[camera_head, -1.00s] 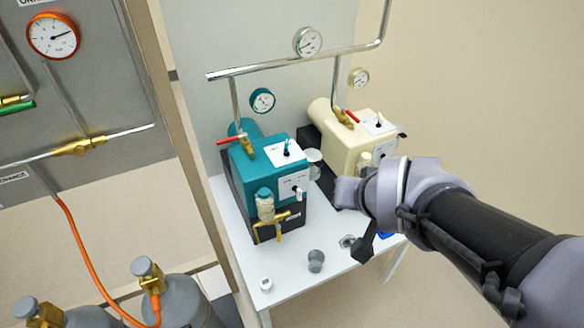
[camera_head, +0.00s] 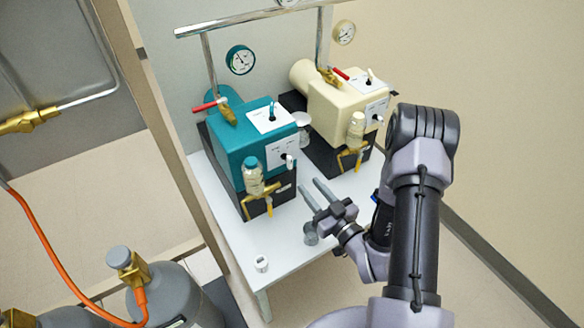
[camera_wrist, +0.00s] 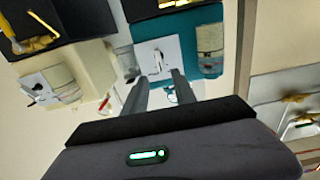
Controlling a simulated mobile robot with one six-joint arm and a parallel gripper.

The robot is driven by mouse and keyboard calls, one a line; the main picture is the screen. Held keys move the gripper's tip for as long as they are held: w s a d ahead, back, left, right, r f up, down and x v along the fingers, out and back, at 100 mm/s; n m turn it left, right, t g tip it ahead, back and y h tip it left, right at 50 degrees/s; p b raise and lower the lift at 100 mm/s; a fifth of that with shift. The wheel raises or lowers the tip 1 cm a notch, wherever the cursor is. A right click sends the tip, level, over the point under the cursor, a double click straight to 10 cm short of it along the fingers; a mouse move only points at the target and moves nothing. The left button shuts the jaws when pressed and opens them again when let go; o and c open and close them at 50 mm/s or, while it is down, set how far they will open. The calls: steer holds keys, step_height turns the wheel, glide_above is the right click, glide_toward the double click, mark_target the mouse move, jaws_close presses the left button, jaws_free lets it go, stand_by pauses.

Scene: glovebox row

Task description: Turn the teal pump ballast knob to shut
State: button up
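The teal pump (camera_head: 235,138) stands on the left of the white table. Its top has a white plate (camera_head: 262,124) with a small upright teal-tipped knob (camera_head: 271,112). Its front has a second white plate (camera_head: 279,149) with a pale lever (camera_head: 290,160). Labels are too small to read, so I cannot tell which is the ballast knob. My gripper (camera_head: 308,185) is open and empty, in front and right of the pump, apart from it. In the wrist view the pump (camera_wrist: 197,18) appears upside down, with its front plate (camera_wrist: 145,52) beyond my spread fingers (camera_wrist: 160,80).
A cream pump (camera_head: 325,105) stands right of the teal one. A glass bottle with brass fittings (camera_head: 253,180) projects from the teal pump's front. A red-handled valve (camera_head: 207,106) is behind. A small white item (camera_head: 261,264) and a grey cup (camera_head: 309,236) are on the table (camera_head: 238,243).

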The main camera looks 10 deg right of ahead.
mark_target(291, 163)
steer(key=b+x, duration=0.1)
steer(key=x, duration=0.9)
steer(key=shift+w+b, duration=0.25)
steer(key=shift+b, duration=0.1)
jaws_close()
